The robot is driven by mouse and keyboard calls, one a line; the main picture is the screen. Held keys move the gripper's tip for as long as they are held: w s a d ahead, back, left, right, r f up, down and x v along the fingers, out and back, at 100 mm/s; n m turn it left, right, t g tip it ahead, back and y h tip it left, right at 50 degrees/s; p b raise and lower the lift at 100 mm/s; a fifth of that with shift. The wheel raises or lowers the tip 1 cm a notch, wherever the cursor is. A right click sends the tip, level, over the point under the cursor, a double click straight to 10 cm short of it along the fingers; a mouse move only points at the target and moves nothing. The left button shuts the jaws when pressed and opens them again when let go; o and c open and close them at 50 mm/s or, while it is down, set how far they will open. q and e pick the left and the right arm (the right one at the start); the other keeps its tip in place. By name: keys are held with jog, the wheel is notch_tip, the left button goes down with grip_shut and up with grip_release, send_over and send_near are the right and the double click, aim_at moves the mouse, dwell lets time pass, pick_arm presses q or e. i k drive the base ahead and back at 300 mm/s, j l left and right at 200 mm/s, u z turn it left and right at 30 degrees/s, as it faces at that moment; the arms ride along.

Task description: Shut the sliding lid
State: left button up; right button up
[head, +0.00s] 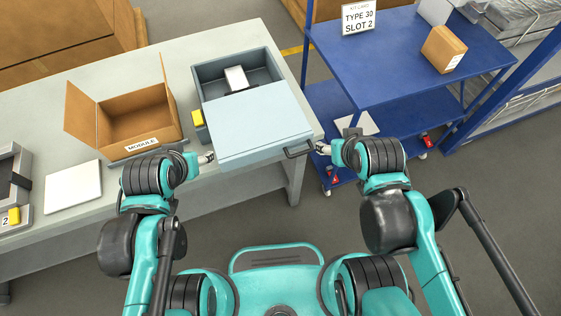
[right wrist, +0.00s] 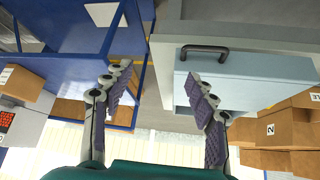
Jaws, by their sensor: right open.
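A grey box (head: 200,83) stands on the worktable. Its light blue sliding lid (head: 262,118) is drawn toward me, leaving the rear part of the box open. The lid also fills the right of the right wrist view (right wrist: 265,85). A dark bar handle (head: 298,151) is at the lid's front right and shows in the right wrist view (right wrist: 204,49). My right gripper (head: 322,147) is open beside the handle's right end; the handle is not between its fingers (right wrist: 157,75). My left gripper (head: 208,157) is near the lid's front left corner; its finger opening is unclear.
A white block (head: 236,78) lies inside the box. A yellow piece (head: 197,118) is at its left side. An open cardboard box (head: 135,120) and a white plate (head: 73,188) are on the table (head: 170,60). A blue cart (head: 390,70) stands at the right, past a narrow floor gap.

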aim_at(247, 127)
jog(key=k+j, duration=0.1)
jog(key=j, duration=0.25)
jog(key=k+j+z, duration=0.1)
jog(key=j, duration=0.25)
jog(key=k+j+z, duration=0.1)
jog(key=j, duration=0.25)
jog(key=k+j, duration=0.2)
jog(key=j, duration=0.15)
